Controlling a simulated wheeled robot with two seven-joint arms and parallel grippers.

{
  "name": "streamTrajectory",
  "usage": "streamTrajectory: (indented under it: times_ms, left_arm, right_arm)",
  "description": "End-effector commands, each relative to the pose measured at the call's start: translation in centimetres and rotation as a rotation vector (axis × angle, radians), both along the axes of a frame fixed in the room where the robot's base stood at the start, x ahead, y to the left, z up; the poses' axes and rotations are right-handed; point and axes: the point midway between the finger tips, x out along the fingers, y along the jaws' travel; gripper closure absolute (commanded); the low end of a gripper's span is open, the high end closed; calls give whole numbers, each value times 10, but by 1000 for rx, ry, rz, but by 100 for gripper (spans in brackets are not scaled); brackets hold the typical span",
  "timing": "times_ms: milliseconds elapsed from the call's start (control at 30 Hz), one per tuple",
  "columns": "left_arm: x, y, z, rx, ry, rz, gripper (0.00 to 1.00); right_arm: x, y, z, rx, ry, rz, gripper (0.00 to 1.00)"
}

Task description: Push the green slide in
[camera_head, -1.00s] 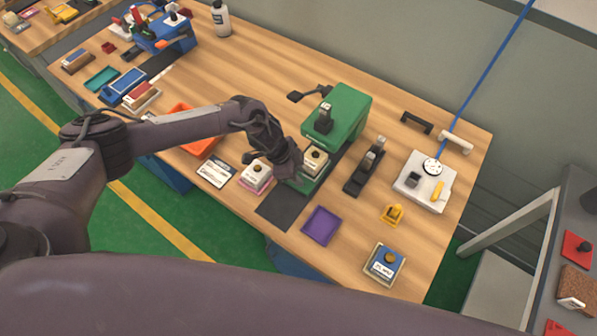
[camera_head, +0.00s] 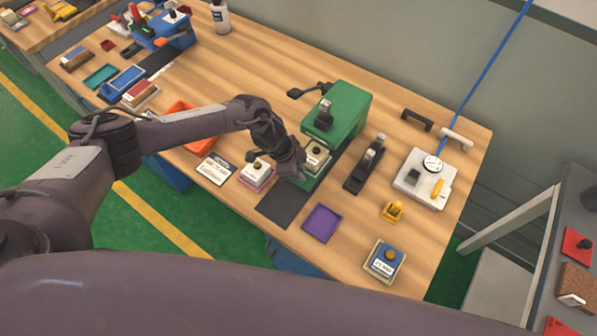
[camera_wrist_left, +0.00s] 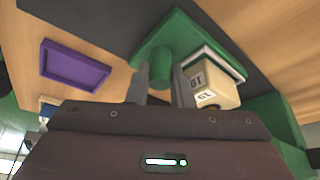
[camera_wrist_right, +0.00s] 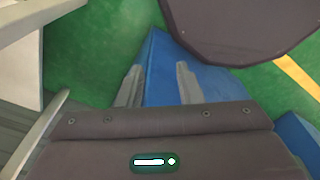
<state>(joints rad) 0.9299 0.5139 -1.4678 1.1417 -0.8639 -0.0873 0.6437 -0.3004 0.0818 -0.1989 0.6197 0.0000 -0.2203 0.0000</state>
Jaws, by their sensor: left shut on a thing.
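The green slide (camera_wrist_left: 205,38) is a flat green plate with a round green knob (camera_wrist_left: 161,66), seen in the left wrist view. A cream block (camera_wrist_left: 212,88) with printed labels sits on the slide. In the head view, the slide (camera_head: 304,186) sticks out at the front of the green machine (camera_head: 348,108), with the cream block (camera_head: 316,155) at the machine's opening. My left gripper (camera_wrist_left: 158,82) is shut on the knob, one finger on each side; in the head view its wrist partly hides the slide. My right gripper (camera_wrist_right: 158,84) is open and empty, away from the slide.
A pink-based block (camera_head: 257,174) stands close left of my left gripper. A dark mat (camera_head: 285,205) and a purple tray (camera_head: 322,222) lie in front. A black stand (camera_head: 365,165) is right of the machine. A blue surface (camera_wrist_right: 165,75) shows below my right gripper.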

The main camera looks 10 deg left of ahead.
Motion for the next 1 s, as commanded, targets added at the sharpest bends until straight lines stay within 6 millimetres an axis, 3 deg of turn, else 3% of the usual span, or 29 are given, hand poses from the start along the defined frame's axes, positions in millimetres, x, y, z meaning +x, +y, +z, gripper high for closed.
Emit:
streamTrajectory:
  times_ms: [133,433,467,533,833,1000]
  left_arm:
    - [17,-6,-4,0,-5,3,100]
    - [20,-7,1,1,-4,2,100]
    - [19,-7,1,1,-3,2,78]
    - [19,-7,1,1,-3,1,71]
    - [19,-6,3,-1,-3,2,71]
    - [18,2,21,-1,-4,2,71]
  right_arm:
    - [0,1,-19,1,-1,-1,67]
    - [0,3,-18,3,-1,-1,67]
    - [0,3,-18,4,-1,-1,67]
    - [0,3,-18,4,-1,-1,67]
    - [0,3,-18,4,-1,0,67]
    - [1,3,-22,4,-1,0,67]
